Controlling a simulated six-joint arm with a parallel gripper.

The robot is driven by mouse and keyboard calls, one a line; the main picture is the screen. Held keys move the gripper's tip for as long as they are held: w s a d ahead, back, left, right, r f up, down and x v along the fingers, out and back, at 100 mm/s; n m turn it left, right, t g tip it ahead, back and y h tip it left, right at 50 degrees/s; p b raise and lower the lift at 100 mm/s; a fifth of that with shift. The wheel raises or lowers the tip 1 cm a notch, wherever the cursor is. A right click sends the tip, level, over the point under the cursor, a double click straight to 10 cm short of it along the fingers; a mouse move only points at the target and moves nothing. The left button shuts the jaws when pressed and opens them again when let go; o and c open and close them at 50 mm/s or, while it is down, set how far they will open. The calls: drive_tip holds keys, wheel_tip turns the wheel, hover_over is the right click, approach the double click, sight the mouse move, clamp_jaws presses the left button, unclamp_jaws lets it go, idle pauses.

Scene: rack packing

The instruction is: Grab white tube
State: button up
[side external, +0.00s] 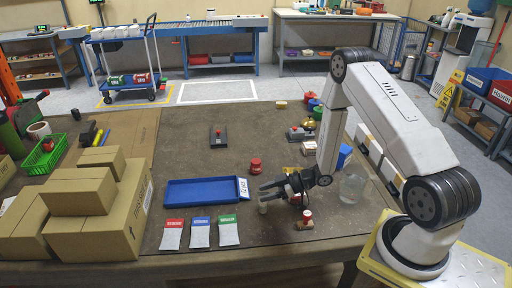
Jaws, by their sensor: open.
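My gripper (267,190) is low over the brown work table, its dark fingers pointing left and apart. A small pale cylinder (263,208), which may be the white tube, stands upright just in front of the fingertips. Whether it touches a finger or sits between them I cannot tell. Part of the area behind the gripper is hidden by my wrist.
A blue tray (200,192) with a white label lies left of my gripper. Red, blue and green tagged packets (200,233) lie in front of it. A red knob (256,165) is behind, a clear jar (352,187) at right. Cardboard boxes (88,200) fill the left.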

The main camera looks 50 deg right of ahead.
drive_tip(key=shift+w+a+f, duration=0.2)
drive_tip(key=shift+w+a, duration=0.15)
drive_tip(key=shift+w, duration=0.05)
clamp_jaws()
idle(1.5)
